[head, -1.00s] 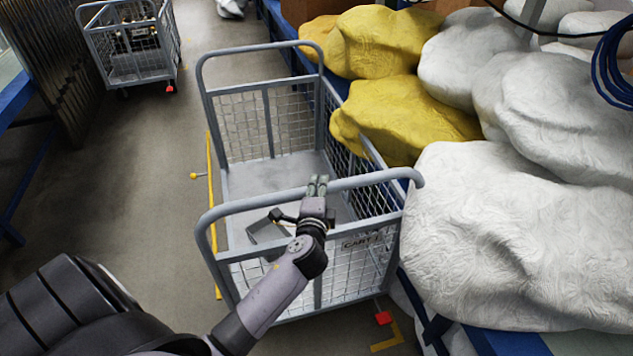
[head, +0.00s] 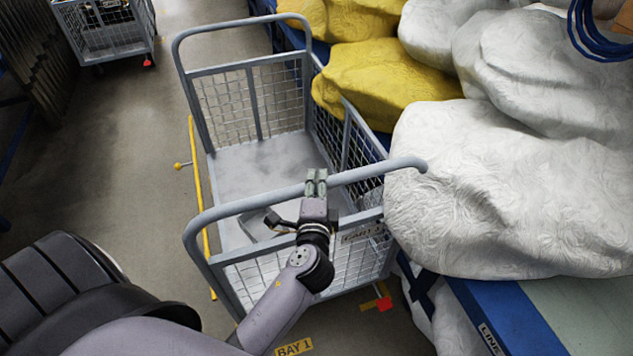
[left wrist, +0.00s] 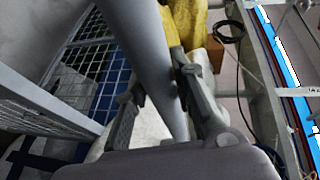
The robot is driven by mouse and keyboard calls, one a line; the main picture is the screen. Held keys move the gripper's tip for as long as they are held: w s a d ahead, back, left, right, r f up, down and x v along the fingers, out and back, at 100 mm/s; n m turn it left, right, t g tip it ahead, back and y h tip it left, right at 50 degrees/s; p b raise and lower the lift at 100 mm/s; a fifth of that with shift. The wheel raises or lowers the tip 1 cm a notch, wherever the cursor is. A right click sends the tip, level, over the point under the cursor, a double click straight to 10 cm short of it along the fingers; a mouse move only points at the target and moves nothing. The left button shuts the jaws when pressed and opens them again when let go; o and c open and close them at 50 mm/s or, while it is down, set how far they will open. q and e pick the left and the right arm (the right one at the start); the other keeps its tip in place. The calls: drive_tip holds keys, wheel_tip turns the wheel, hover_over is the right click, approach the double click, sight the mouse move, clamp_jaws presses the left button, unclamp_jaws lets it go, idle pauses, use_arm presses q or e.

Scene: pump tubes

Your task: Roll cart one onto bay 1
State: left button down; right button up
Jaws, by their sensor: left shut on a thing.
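Cart one (head: 255,95) is a grey mesh cart in the middle of the head view. A small grey bracket-like piece shows inside it, partly hidden by my arm. My left gripper (head: 316,185) is shut on the cart's near handle bar (head: 375,171); the left wrist view shows the bar (left wrist: 150,50) between the fingers. My right gripper is not in view.
A yellow rail (head: 198,190) with a knob runs along the cart's left side. White sacks (head: 500,190) and yellow sacks (head: 385,85) on a blue-edged bench crowd the right side. Another cart (head: 105,35) stands at the back left. The floor (head: 110,180) on the left is clear.

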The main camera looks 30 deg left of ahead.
use_arm(q)
drive_tip(key=shift+f, duration=0.1)
drive_tip(key=c, duration=1.3)
unclamp_jaws()
drive_tip(key=shift+c, duration=0.2)
drive_tip(key=v, duration=1.2)
